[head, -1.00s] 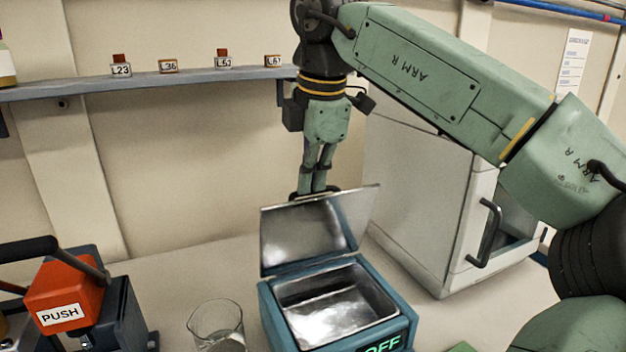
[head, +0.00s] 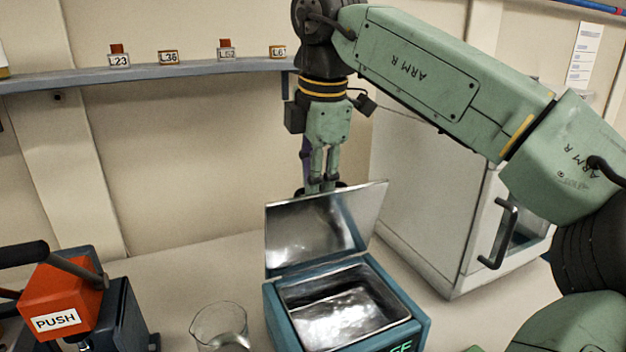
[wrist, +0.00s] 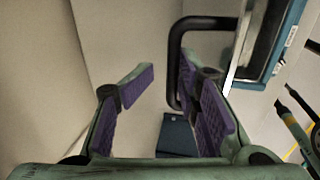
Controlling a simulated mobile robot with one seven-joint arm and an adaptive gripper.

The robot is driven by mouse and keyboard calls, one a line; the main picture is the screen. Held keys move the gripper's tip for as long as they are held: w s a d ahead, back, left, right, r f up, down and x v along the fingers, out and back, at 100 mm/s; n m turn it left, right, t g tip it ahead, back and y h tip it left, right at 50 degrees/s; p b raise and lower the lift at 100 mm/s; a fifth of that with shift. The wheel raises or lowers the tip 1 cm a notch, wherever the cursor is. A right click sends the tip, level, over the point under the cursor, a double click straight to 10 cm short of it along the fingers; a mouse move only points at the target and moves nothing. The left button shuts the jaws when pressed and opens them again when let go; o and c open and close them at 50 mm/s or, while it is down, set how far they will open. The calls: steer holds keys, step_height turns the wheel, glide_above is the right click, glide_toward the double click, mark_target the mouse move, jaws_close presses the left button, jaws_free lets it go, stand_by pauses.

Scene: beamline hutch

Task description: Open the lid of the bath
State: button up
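The bath (head: 277,315) is a blue box with a shiny metal basin, on the bench in the head view. Its metal lid (head: 325,230) stands raised at the back, tilted steeply, and the basin is uncovered. My gripper (head: 322,185) is pointing down behind the lid's upper edge, partly hidden by it. In the wrist view my gripper (wrist: 165,95) has its purple-padded fingers spread apart. The lid's black handle (wrist: 174,70) shows by the right finger, partly overlapped by it; I cannot tell whether they touch. Nothing is clamped between the fingers.
A glass beaker (head: 220,325) stands left of the bath. An orange PUSH device (head: 60,295) with a black lever is at the far left. A white cabinet (head: 425,200) with a dark handle stands at the right. A shelf (head: 200,72) with small labelled vials runs along the wall.

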steer(key=r, duration=0.2)
steer(key=s+r, duration=0.1)
steer(key=r, duration=0.4)
steer(key=shift+s+d+r, duration=0.1)
steer(key=shift+s+d, duration=0.05)
steer(key=shift+s, duration=0.1)
